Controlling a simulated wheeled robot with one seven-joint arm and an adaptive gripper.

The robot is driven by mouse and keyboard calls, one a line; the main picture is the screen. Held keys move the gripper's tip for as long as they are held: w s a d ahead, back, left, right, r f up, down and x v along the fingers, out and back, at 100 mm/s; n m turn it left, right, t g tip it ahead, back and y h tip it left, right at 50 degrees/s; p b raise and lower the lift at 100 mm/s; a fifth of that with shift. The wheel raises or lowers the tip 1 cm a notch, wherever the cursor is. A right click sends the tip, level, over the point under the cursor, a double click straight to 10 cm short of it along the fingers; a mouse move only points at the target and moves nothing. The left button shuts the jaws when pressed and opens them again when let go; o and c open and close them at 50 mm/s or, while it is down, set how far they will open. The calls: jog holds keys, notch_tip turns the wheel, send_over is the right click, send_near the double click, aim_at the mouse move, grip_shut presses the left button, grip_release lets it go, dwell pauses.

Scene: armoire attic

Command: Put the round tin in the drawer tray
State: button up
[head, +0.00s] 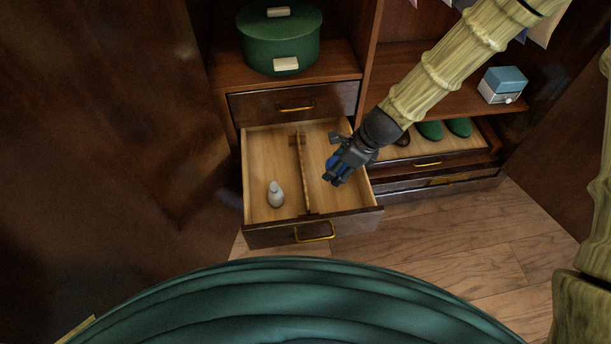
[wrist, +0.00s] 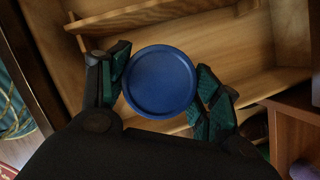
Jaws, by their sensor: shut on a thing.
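The round tin (wrist: 160,81) is blue with a flat, rimmed top. In the wrist view it sits between the two fingers of my gripper (wrist: 158,88), which is shut on it. In the head view my gripper (head: 338,172) is over the right compartment of the open drawer tray (head: 262,145), and the tin shows only as a small blue patch, mostly hidden by the fingers. The tray is pale wood with a lengthwise divider (head: 303,172). I cannot tell how high the tin is above the tray floor.
A small whitish bottle (head: 276,196) stands in the tray's left compartment. A green round box (head: 280,42) stands on the shelf above. Dark and green shoes (head: 430,130) sit in a pull-out at right, below a blue-and-white box (head: 503,85). The tray's right compartment looks otherwise clear.

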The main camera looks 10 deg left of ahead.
aim_at(330, 191)
jog(key=shift+f+b, duration=1.6)
jog(key=shift+f, duration=3.4)
jog(key=shift+f, duration=0.1)
jog(key=o, duration=0.8)
jog(key=p+v, duration=0.4)
jog(key=v, duration=0.8)
jog(key=shift+s, duration=0.1)
